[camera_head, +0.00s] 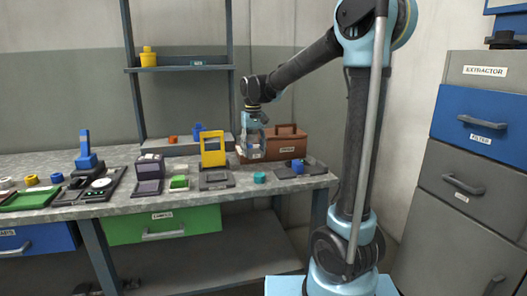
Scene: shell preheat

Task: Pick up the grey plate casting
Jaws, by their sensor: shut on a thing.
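My gripper (253,153) points down over the back right part of the workbench, in front of a brown case. It is shut on a small greyish piece, which I take to be the grey plate casting (256,154). The piece is tiny and partly hidden by the fingers, so its outline is unclear. I cannot tell from this view how far it is above the bench.
A brown case (286,143) stands close behind my gripper. A yellow frame device (213,148) stands to the left. Grey and blue drawers (475,135) stand at right.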

